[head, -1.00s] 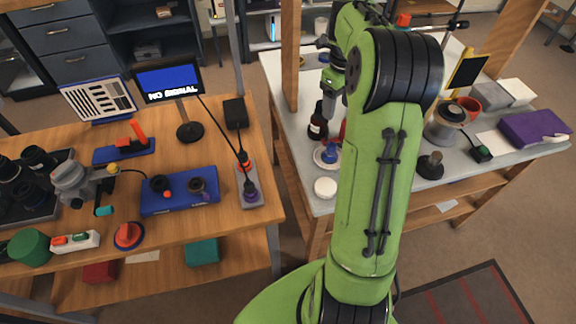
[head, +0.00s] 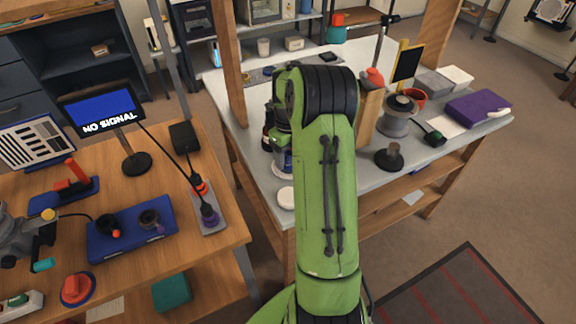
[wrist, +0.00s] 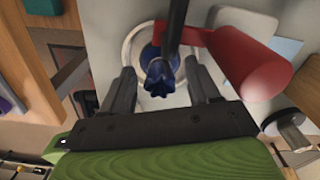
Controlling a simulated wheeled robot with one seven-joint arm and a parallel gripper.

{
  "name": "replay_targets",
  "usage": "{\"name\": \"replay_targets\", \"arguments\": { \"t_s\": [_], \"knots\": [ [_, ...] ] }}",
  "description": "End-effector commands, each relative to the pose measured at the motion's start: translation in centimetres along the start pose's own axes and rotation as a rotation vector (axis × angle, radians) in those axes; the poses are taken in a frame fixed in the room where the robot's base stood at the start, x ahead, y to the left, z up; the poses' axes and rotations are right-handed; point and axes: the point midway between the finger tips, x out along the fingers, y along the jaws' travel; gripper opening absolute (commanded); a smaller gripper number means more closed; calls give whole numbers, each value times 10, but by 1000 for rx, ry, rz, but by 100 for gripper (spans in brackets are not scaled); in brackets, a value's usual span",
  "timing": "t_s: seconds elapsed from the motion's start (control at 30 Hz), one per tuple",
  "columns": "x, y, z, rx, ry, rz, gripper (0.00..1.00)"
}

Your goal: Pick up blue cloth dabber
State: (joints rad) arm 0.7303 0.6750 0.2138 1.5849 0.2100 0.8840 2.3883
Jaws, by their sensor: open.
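The blue cloth dabber (wrist: 160,78) shows in the wrist view as a dark blue, frilled head with a dark stem rising above it. It stands over a round white dish (wrist: 137,45). My gripper (wrist: 162,73) is open, with one dark finger on each side of the dabber's head. I cannot tell whether either finger touches it.
A red cylindrical thing (wrist: 248,62) lies close to the right finger in the wrist view.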

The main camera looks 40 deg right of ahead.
Motion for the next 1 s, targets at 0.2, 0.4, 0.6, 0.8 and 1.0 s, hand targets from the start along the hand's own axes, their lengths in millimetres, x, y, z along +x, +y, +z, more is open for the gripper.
{"name": "replay_targets", "arguments": {
  "t_s": [0.2, 0.4, 0.6, 0.8, 1.0],
  "knots": [
    [1, 0, 0, 0, -2, -2, 58],
    [1, 0, 0, -1, -2, -2, 27],
    [0, 0, 0, -1, -2, -2, 2],
    [-3, 0, 0, -1, -2, -2, 1],
    [-47, -1, 1, -1, -5, -4, 1]
  ]
}}
